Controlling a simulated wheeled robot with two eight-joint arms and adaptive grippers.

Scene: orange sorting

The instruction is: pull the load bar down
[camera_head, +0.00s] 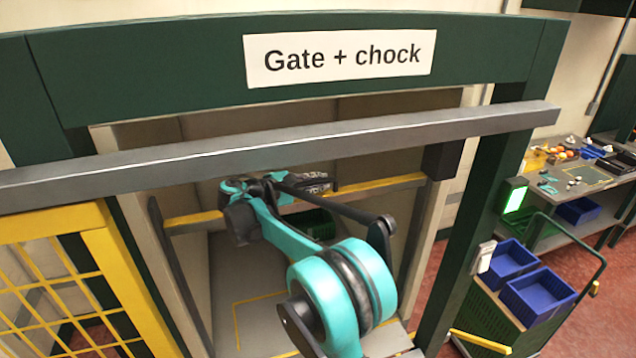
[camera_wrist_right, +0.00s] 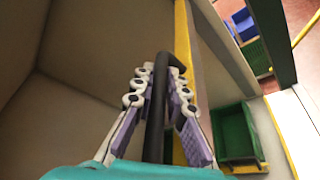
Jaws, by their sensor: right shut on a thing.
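My right gripper (camera_head: 316,184) reaches through the framed opening under the "Gate + chock" sign. In the right wrist view its fingers (camera_wrist_right: 160,76) are shut around a dark bar (camera_wrist_right: 154,128), which runs lengthwise between them and bends at its far end. I take this to be the load bar. A yellow rail (camera_wrist_right: 183,45) passes just behind it; in the head view the yellow rail (camera_head: 385,184) crosses the bay. My right arm hides part of the bay in the head view. My left gripper is not in view.
A long grey beam (camera_head: 300,146) crosses in front of the opening. A yellow mesh gate (camera_head: 60,275) stands at the left. A green crate (camera_wrist_right: 222,135) sits inside the bay. At the right are a lit green panel (camera_head: 515,200) and a cart with blue bins (camera_head: 538,292).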

